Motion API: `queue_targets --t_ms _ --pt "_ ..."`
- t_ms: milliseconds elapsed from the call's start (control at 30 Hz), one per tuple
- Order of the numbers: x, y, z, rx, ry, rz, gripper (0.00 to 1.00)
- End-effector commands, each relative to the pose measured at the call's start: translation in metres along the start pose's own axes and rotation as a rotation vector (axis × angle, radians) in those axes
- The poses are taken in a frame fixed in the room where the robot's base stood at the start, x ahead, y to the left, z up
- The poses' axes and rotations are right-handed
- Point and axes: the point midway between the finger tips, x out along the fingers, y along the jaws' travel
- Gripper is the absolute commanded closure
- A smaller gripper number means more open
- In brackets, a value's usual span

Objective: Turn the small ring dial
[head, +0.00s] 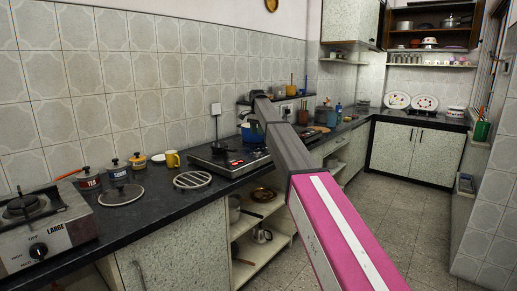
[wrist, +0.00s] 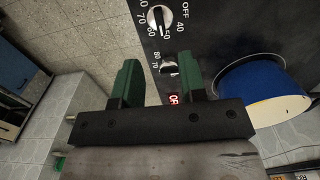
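In the wrist view, my gripper (wrist: 159,66) is open, with its two green fingers spread apart. A small knob with a light face (wrist: 170,68) shows between the fingers, on a black panel with white numbers. I cannot tell whether either finger touches it. A larger round dial (wrist: 160,18) with a white pointer lies beyond the fingertips, beside the marks OFF, 40, 50 and 60. No label naming a small ring is readable, so I cannot tell which knob that is. Red display characters (wrist: 174,98) show near the gripper body. In the head view, my gripper cannot be made out beyond my arm.
A blue pot (wrist: 265,97) stands close to the right finger; a blue pot also shows in the head view (head: 251,133).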

Motion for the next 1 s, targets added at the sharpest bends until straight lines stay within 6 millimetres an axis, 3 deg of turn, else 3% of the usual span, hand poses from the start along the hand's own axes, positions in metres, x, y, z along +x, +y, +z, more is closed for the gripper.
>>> queue_targets --t_ms 500,867,900,1000 --pt "0.083 0.001 0.0 0.001 0.0 -0.001 0.62" --pt "0.093 0.0 0.0 0.001 0.001 -0.002 0.62" --pt "0.093 0.0 0.0 0.001 0.001 -0.002 0.65" --pt "0.093 0.0 0.0 0.001 0.001 -0.002 0.97"
